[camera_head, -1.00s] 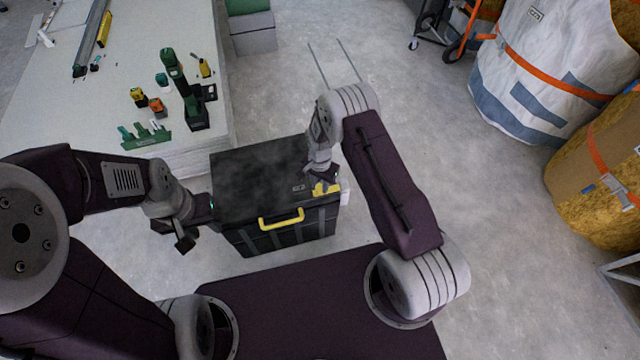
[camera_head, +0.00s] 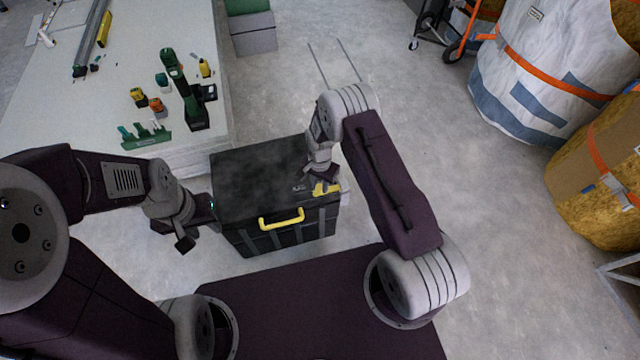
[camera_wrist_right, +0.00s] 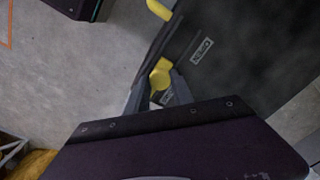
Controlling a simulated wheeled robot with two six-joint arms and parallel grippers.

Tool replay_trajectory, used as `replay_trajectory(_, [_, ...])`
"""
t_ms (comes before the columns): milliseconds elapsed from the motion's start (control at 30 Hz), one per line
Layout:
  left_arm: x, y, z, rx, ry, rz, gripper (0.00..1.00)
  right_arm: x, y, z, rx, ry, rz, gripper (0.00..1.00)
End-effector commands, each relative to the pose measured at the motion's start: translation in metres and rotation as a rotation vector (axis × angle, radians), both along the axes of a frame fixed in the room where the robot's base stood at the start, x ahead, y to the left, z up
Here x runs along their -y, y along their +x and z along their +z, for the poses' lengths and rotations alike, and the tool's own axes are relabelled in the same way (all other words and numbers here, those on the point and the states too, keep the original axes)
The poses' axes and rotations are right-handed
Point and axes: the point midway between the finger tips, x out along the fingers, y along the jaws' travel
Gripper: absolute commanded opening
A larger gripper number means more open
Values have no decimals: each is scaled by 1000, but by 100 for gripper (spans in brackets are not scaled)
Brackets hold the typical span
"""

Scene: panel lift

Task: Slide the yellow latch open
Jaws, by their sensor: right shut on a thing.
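A black box with a dark lid (camera_head: 250,178) stands on the floor in front of me, with a yellow handle (camera_head: 282,219) on its near side. The yellow latch (camera_head: 332,188) is at the lid's right edge, and it also shows in the right wrist view (camera_wrist_right: 160,77). My right gripper (camera_head: 324,184) is at the latch from above and shut on it; the wrist housing hides part of the grip. My left gripper (camera_head: 195,226) is beside the box's left side, away from the latch. Its finger gap is not clear.
A pale table (camera_head: 60,110) with tools stands at the back left, close behind the box. A large white bag (camera_head: 540,85) and a strapped yellowish bale (camera_head: 595,190) stand at the right. The floor right of the box is clear.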

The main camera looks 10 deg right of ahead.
Motion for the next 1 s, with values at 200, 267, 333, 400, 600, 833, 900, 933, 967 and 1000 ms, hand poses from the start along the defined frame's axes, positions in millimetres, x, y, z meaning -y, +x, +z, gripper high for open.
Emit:
replay_trajectory(200, [0, 0, 0, 0, 0, 0, 36, 0, 0, 0, 0, 0, 0, 0])
replay_trajectory(267, [0, 0, 0, 0, 0, 0, 36, 0, 0, 0, 0, 0, 0, 0])
replay_trajectory(333, [0, 0, 0, 0, 0, 0, 36, -3, 0, 0, 1, 1, 1, 0])
replay_trajectory(400, [0, 0, 1, 0, 0, 0, 36, -10, 0, 1, 1, 0, 3, 0])
replay_trajectory(600, [0, 0, 1, 0, 0, 0, 36, -31, -1, 0, 1, 1, 1, 0])
replay_trajectory(833, [0, 0, 1, 0, 0, 0, 36, -32, -1, 0, 1, 1, 0, 36])
replay_trajectory(900, [0, 0, 1, 0, 0, 0, 36, -31, -1, 0, 1, 1, 0, 50])
replay_trajectory(933, [0, 0, 1, 0, 0, 0, 36, -31, -1, 0, 1, 1, 0, 50])
replay_trajectory(967, [0, 0, 1, 0, 0, 0, 36, -31, -1, 0, 1, 1, 0, 50])
replay_trajectory(1000, [0, 0, 1, 0, 0, 0, 36, -31, -1, 0, 1, 1, 0, 50])
